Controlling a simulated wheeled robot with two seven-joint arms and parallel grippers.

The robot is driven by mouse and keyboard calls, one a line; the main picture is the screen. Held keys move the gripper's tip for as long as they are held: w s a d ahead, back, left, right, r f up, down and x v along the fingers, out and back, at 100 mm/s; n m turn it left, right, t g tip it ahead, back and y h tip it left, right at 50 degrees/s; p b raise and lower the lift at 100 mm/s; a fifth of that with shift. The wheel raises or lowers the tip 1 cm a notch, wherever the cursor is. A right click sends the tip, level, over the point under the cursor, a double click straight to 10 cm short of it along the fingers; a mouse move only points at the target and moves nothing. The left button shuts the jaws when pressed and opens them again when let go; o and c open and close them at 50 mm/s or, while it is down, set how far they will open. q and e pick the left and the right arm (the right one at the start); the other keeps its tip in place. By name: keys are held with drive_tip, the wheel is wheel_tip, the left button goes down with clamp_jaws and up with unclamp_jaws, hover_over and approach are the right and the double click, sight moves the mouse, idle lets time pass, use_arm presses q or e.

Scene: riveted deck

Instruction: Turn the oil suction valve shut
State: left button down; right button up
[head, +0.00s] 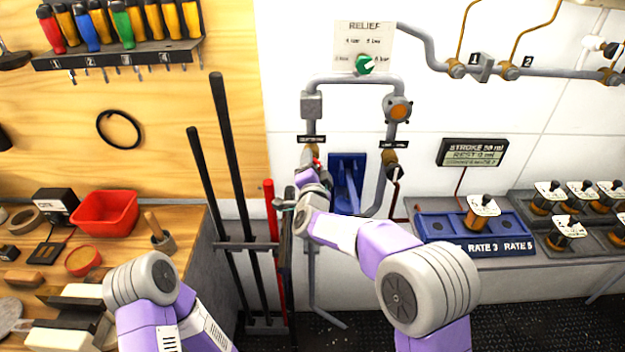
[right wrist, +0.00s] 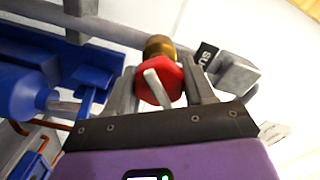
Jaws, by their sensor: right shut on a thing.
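The valve in my right gripper has a red hexagonal handle (right wrist: 158,84) with a pale bar across it and a brass body (right wrist: 159,47) behind. In the head view, only a bit of red (head: 316,163) shows below a dark label (head: 311,139) on the left grey pipe. A label (right wrist: 206,57) beginning "SU" shows beside it in the right wrist view. My right gripper (head: 311,177) is at this valve; in the right wrist view its fingers (right wrist: 164,92) are shut on either side of the red handle. My left gripper is out of view; only its arm shows at lower left.
A second valve (head: 391,160) hangs on the right pipe, with a blue pump-like unit (head: 348,182) between. Black and red bars (head: 270,215) stand in a rack left of my right gripper. A cluttered bench (head: 190,235) is at left, a blue rate panel (head: 440,228) at right.

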drive_tip(key=m+b, duration=0.1)
drive_tip(key=b, duration=0.1)
drive_tip(key=m+b, duration=0.4)
drive_tip(key=shift+f, duration=0.3)
drive_tip(key=shift+r+m+b, duration=0.15)
drive_tip(key=shift+m+b, duration=1.2)
drive_tip(key=shift+m, duration=0.35)
drive_tip(key=o, duration=1)
drive_tip(key=shift+d, duration=0.1)
drive_tip(key=s, duration=0.7)
drive_tip(key=shift+s, duration=0.3)
